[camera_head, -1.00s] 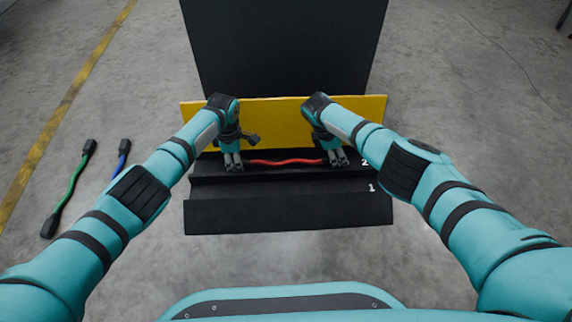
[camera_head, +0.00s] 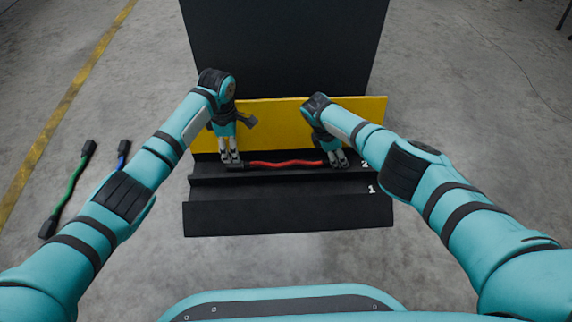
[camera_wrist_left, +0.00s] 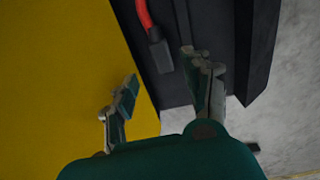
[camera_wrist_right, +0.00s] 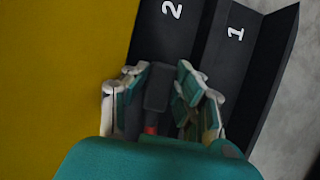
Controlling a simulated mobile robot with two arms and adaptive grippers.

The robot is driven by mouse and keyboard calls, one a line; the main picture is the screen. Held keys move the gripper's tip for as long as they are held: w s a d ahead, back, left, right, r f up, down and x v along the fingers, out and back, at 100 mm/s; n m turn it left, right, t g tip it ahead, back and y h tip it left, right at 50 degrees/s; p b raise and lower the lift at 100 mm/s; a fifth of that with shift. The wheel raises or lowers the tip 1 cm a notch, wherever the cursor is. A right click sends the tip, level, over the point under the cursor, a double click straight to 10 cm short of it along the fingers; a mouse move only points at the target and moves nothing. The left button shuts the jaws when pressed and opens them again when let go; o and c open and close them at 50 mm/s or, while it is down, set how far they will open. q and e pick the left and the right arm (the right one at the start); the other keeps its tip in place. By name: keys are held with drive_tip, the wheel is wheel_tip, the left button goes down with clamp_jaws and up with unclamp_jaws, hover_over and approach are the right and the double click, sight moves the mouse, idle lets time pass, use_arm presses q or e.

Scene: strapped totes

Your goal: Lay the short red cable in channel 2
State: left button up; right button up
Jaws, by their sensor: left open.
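The short red cable (camera_head: 285,164) with black end connectors lies along the row marked 2, channel 2 (camera_wrist_right: 165,35), at the foot of the yellow board. My left gripper (camera_head: 231,158) is open and empty near the cable's left end. In the left wrist view, that black connector (camera_wrist_left: 160,55) is apart from and beyond the open fingers (camera_wrist_left: 160,75). My right gripper (camera_head: 338,160) is at the right end, its fingers on both sides of the black connector (camera_wrist_right: 156,88). I cannot tell whether they grip it. The channel floor beneath the cable is partly hidden.
Channel 1 (camera_head: 290,186) is empty in front. The yellow board (camera_head: 275,120) stands close behind both grippers, before a tall dark panel (camera_head: 285,50). Green (camera_head: 70,190) and blue (camera_head: 122,158) cables lie on the floor at the left.

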drive_tip(key=shift+v, duration=3.45)
drive_tip(key=shift+a+r, duration=0.25)
drive_tip(key=shift+r, duration=0.2)
